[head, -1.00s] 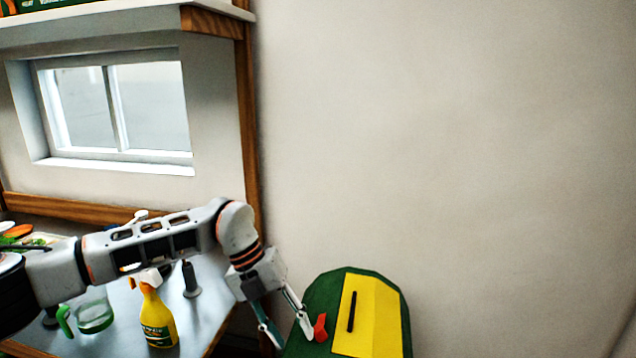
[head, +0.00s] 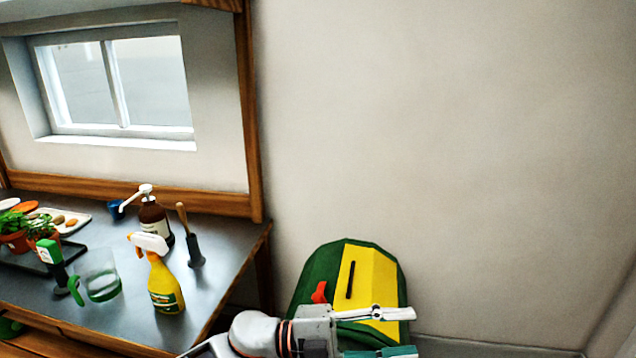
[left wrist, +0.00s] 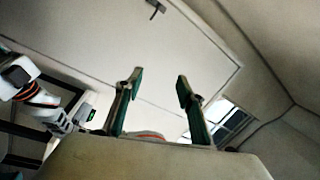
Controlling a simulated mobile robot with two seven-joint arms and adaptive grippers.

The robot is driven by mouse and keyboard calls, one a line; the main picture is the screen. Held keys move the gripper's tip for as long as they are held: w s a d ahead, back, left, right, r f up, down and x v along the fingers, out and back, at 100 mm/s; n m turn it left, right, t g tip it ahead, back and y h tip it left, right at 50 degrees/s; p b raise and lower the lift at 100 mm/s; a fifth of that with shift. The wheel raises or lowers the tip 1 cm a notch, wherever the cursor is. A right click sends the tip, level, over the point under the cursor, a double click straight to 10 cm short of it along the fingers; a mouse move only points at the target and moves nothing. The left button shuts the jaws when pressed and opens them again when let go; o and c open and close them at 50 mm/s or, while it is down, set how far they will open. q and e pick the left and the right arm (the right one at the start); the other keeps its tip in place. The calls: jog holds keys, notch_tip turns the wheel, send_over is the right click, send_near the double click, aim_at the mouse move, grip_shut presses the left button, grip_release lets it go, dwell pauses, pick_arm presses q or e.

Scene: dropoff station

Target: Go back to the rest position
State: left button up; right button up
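My left gripper (head: 388,333) is low in the head view, in front of the lower part of the green and yellow box. Its two fingers are spread apart, one above the other, with nothing between them. In the left wrist view the same gripper (left wrist: 155,90) shows both fingers apart and empty, with a pale wall and ceiling beyond. My right gripper does not show in the head view.
The green box (head: 318,268) with a yellow front, a dark slot and a red flag stands against the wall. The table (head: 225,245) at left carries a yellow spray bottle (head: 163,287), a brown pump bottle (head: 153,222), a glass mug (head: 101,280) and potted plants (head: 40,222).

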pick_arm(q)
jog(key=w+a+f+n+t+y, duration=0.3)
jog(key=a+f+n+t+y, duration=0.3)
jog(key=a+n+t, duration=0.4)
jog(key=w+a+f+n+t+y, duration=0.25)
jog(key=a+f+n+t, duration=0.5)
jog(key=n, duration=0.45)
jog(key=s+a+f+n+g+y, duration=0.2)
jog(key=s+a+f+n+y, duration=0.1)
jog(key=s+a+f, duration=0.4)
jog(key=s+a+f+n+g+y, duration=0.2)
jog(key=s+a+f+y, duration=0.3)
jog(key=f, duration=0.8)
jog(key=s+a+g, duration=0.1)
jog(key=s+a, duration=0.2)
jog(key=a, duration=0.1)
jog(key=shift+s+f+n, duration=0.3)
jog(key=shift+n, duration=0.1)
